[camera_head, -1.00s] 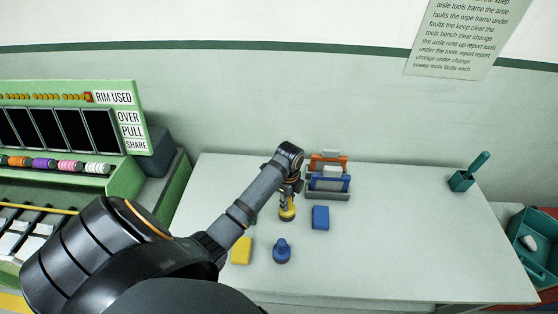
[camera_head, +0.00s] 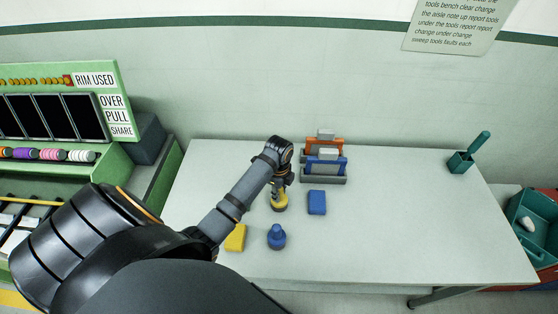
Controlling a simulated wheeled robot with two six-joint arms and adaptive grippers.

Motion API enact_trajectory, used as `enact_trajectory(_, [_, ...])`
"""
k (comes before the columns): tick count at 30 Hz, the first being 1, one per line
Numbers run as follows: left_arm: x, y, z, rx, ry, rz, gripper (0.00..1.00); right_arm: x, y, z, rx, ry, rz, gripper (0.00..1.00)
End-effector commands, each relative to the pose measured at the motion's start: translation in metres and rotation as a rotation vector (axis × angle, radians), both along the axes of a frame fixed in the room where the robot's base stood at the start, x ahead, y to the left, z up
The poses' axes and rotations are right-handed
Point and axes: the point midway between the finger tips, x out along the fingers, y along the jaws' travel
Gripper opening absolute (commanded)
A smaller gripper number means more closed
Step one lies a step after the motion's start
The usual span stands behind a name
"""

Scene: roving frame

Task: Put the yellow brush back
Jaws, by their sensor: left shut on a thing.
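The yellow brush (camera_head: 280,205) is a round yellow piece at the middle of the bench, behind a similar blue brush (camera_head: 277,238). My left gripper (camera_head: 279,191) points down over it from above and is shut on it; the gripper and wrist hide its upper part. I cannot tell whether its underside touches the bench. My right gripper is not in view.
A blue block (camera_head: 317,202) lies right of the brush and a yellow block (camera_head: 235,238) front left. Grey holders with orange and blue frames (camera_head: 325,165) stand behind. A teal pot (camera_head: 460,163) stands far right. The bench's right half (camera_head: 420,220) is mostly clear.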

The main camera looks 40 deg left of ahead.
Motion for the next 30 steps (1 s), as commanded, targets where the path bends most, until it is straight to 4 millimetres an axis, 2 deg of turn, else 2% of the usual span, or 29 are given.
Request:
enact_trajectory(1, [0.0,0.0,-0.001,0.0,0.0,0.0,0.0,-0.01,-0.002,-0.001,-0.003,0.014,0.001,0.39])
enact_trajectory(2, [0.0,0.0,-0.002,0.0,0.0,0.0,0.3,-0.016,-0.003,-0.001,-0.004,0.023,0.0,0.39])
enact_trajectory(6, [0.0,0.0,-0.001,0.0,0.0,0.0,0.49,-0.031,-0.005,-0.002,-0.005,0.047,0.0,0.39])
enact_trajectory(15, [0.0,0.0,0.0,0.001,-0.001,0.0,0.5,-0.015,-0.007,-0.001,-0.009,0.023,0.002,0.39])
enact_trajectory(19, [0.001,0.001,0.012,0.002,-0.004,0.001,0.5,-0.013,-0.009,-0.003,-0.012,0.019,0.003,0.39])
enact_trajectory(25, [0.002,0.001,0.06,0.003,-0.007,-0.001,0.5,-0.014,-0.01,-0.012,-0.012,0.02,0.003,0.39])
enact_trajectory(26, [0.001,0.001,0.07,0.004,-0.007,-0.001,0.5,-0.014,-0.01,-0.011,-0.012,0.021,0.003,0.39])
enact_trajectory(27, [0.001,0.001,0.086,0.002,-0.004,-0.001,0.5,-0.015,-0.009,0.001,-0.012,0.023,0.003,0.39])
enact_trajectory(29, [0.0,0.001,0.099,0.001,-0.004,0.0,0.5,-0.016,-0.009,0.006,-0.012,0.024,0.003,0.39])
enact_trajectory(30, [0.0,0.0,0.109,0.001,0.0,0.0,0.5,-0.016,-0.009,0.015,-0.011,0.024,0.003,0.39])
